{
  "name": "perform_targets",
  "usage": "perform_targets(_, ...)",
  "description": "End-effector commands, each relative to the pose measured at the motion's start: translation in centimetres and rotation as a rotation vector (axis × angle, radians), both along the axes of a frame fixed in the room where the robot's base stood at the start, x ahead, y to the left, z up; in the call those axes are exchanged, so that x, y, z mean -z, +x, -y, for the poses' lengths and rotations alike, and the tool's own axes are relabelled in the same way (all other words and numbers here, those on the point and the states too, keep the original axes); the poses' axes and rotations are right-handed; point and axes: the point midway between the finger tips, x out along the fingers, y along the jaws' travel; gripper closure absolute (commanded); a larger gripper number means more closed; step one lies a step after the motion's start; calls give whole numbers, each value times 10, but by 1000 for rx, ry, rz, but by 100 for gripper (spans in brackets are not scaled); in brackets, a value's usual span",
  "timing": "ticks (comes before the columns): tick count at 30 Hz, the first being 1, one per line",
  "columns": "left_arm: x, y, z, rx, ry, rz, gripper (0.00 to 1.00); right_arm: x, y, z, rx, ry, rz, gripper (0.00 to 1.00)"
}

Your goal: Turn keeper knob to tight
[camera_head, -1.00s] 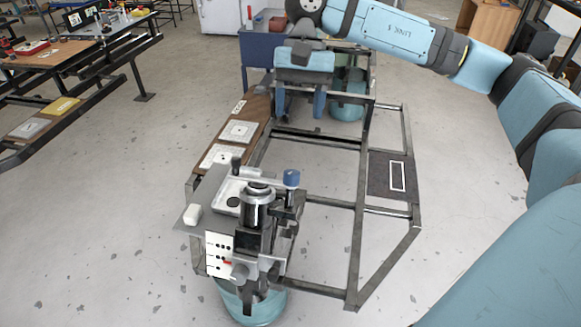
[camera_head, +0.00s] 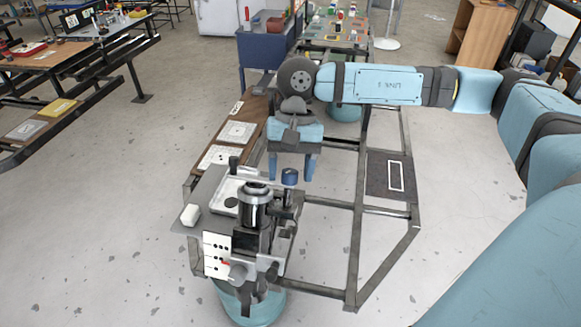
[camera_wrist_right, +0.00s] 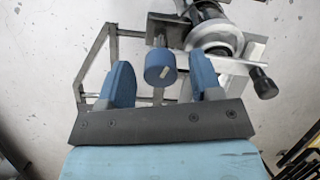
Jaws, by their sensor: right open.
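The blue knob (camera_head: 290,177), which I take as the keeper knob, stands on top of a post at the right side of the metal spring fixture (camera_head: 256,215). In the right wrist view the knob (camera_wrist_right: 158,68) has a small pale mark on its face. My right gripper (camera_head: 291,168) is open, with its blue fingers pointing down just behind the knob in the head view. In the wrist view its two fingers (camera_wrist_right: 163,78) show to either side of the knob, with gaps on both sides. No contact shows. My left gripper is not in view.
A dark-handled crank (camera_wrist_right: 262,82) sticks out beside the fixture in the wrist view. A white block (camera_head: 190,214) lies on the plate left of the fixture. Pale square plates (camera_head: 236,133) lie on the brown board behind. The frame's right side has a dark pad (camera_head: 390,177).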

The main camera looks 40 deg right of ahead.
Motion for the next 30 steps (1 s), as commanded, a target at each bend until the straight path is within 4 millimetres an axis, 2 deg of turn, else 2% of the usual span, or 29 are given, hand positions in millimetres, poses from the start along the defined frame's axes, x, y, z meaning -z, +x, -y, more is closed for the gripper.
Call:
perform_targets(1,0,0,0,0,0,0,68,0,0,0,0,0,0,41)
perform_targets(6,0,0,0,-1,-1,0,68,0,0,0,0,0,0,80)
perform_targets(8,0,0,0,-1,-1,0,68,0,0,0,0,0,0,90)
perform_targets(20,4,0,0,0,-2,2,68,1,0,0,62,-16,-21,90)
perform_targets(30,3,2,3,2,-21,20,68,2,0,0,301,-82,-97,90)
